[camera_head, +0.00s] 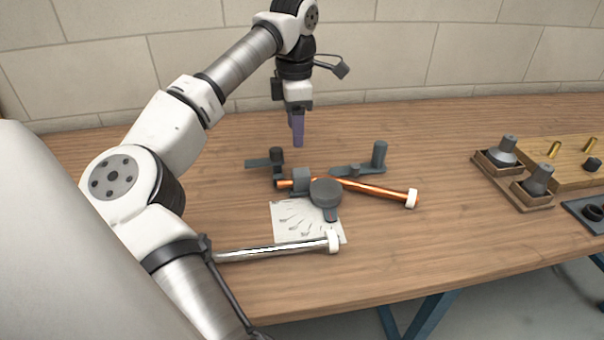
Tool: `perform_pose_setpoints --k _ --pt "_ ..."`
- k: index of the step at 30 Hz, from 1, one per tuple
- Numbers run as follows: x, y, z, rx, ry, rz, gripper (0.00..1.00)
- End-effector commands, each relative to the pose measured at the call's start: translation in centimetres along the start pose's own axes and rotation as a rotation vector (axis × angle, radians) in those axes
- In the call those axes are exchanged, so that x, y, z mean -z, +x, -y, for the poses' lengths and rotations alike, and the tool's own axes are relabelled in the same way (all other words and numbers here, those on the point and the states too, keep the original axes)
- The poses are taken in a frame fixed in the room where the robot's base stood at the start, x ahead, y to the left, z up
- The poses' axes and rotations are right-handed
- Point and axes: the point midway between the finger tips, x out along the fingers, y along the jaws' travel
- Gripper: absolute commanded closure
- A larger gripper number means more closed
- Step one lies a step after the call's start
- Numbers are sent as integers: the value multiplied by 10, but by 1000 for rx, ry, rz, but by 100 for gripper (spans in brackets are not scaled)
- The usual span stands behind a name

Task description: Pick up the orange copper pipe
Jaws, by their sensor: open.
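The orange copper pipe (375,189) lies on the wooden table, running from left of centre to a white end collar (411,198) at the right. A dark grey tool with a round head (325,192) covers part of its left half. My gripper (298,138) is open and empty, pointing down above the table behind the pipe's left part. It is apart from the pipe. The two fingers overlap in this view, so the gap between them is hard to see.
A silver pipe (275,252) lies in front, beside a printed sheet (293,228). Grey fixtures (362,168) stand just behind the copper pipe, with another (266,163) at left. Boxed grey parts (537,185) and a wooden board (560,160) are at right. The table's right front is clear.

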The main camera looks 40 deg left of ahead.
Motion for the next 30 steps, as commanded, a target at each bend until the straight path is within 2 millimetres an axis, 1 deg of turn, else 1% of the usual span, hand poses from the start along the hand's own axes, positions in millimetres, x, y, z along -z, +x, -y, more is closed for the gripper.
perform_pose_setpoints --k 6,9,12,17,25,27,30 --pt "-1 44 1 3 2 3 44" --pt "-1 60 1 3 1 4 44" --pt "-1 72 1 2 1 4 44" --pt "-2 81 1 1 2 4 44" --pt "-5 119 4 2 2 6 44" --pt "-5 125 4 2 2 5 44" --pt "-5 129 4 0 2 5 44"
